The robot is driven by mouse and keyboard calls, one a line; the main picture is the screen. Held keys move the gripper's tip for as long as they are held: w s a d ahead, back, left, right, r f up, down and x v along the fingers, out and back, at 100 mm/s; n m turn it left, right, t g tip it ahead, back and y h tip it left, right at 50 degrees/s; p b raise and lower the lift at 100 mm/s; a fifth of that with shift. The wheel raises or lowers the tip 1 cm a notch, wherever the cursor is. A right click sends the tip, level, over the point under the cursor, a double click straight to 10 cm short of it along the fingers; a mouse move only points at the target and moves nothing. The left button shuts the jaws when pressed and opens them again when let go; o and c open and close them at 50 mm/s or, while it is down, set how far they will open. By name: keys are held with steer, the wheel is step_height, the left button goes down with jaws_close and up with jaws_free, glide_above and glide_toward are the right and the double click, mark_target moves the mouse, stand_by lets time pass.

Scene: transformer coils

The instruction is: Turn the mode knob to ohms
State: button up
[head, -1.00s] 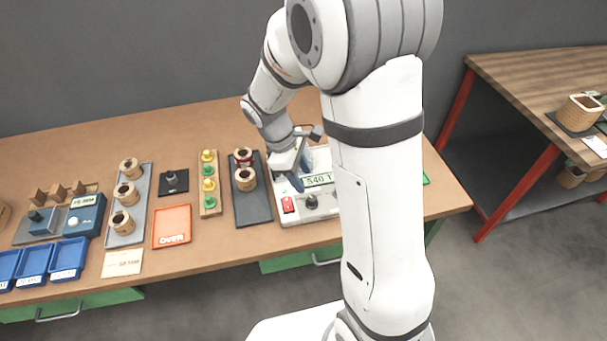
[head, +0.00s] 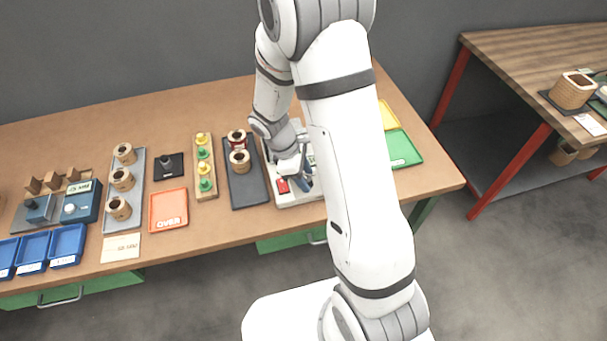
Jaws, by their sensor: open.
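A blue meter box (head: 84,204) with a small pale display stands at the left of the bench. A round, pale knob (head: 69,209) sits on its front; its pointer and markings are too small to read. My gripper (head: 304,184) is far to the right of the meter, pointing down over the front of a white machine (head: 290,199) with a red switch (head: 282,186). Its dark fingers are open, with nothing visible between them. They and my arm hide much of the machine, including the dark knob seen there earlier. I cannot tell whether the fingers touch it.
Blue bins (head: 67,246) stand before the meter. A grey tray (head: 138,160) of coils, an orange OVER tray (head: 170,221), a peg strip (head: 199,145) and a dark coil tray (head: 247,197) lie between meter and machine. A green tray (head: 405,151) is at right.

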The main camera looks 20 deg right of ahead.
steer(key=shift+c, duration=0.3)
steer(key=c, duration=0.9)
steer(key=shift+c, duration=0.2)
steer(key=m+g, duration=0.1)
steer(key=m, duration=0.2)
steer(key=m+y, duration=0.1)
steer(key=m, duration=0.2)
steer(key=shift+w+d+m+g+b, duration=0.1)
steer(key=shift+w+m+g+b, duration=0.1)
steer(key=shift+m+g+b, duration=0.15)
steer(key=m+g+y, duration=0.1)
steer(key=m+y, duration=0.1)
steer(key=m, duration=0.3)
steer(key=shift+d+b, duration=0.15)
steer(key=shift+b, duration=0.15)
steer(key=shift+m+y, duration=0.25)
steer(key=shift+y, duration=0.05)
steer(key=o, duration=1)
